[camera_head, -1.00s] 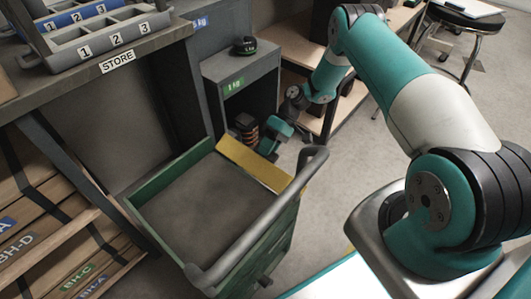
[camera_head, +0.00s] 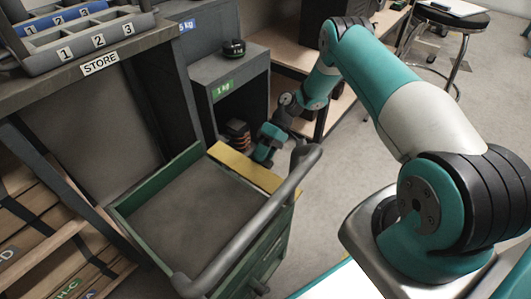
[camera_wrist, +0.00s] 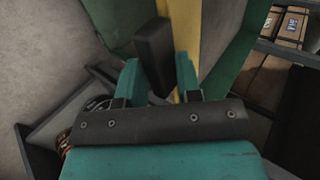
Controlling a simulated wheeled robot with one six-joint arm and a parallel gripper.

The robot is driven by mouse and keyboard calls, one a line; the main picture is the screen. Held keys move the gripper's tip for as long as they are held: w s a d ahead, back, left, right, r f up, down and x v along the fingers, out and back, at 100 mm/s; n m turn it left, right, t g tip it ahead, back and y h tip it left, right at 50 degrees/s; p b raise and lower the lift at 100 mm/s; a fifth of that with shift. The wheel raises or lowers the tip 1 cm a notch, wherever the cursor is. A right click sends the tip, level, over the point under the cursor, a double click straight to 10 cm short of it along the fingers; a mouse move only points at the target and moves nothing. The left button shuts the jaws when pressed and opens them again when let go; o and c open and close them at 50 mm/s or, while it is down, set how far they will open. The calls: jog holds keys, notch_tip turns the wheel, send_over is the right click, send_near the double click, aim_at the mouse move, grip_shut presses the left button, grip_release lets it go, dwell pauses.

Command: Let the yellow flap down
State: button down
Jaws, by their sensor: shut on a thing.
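The yellow flap (camera_head: 243,167) lies along the far edge of the green cart (camera_head: 150,189) in the head view. In the wrist view it shows as a narrow yellow strip (camera_wrist: 189,28) just beyond the fingers. My gripper (camera_wrist: 157,66) has its two teal fingers on either side of a dark upright block, seemingly a handle (camera_wrist: 153,48), and is shut on it. In the head view my gripper (camera_head: 262,157) is low at the outer side of the flap, and its fingertips are hidden there. How the handle joins the flap cannot be seen.
The cart's thick grey push bar (camera_head: 245,232) runs along its near right side. A grey cabinet (camera_head: 228,69) marked 1 kg stands behind the gripper, with a dark round weight (camera_head: 234,47) on top. A shelf bench (camera_head: 335,105) stands behind my arm.

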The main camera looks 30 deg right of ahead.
jog(key=shift+s+a+f, duration=0.2)
jog(key=shift+a, duration=0.2)
jog(key=c, duration=1)
grip_release()
jog(key=shift+a, duration=0.15)
jog(key=shift+c, duration=0.2)
jog(key=shift+w+d+r, duration=0.1)
jog(key=shift+d+r, duration=0.05)
jog(key=shift+d, duration=0.2)
jog(key=v, duration=0.7)
jog(key=shift+d+p, duration=0.2)
jog(key=shift+p, duration=0.2)
jog(key=shift+w+r, duration=0.15)
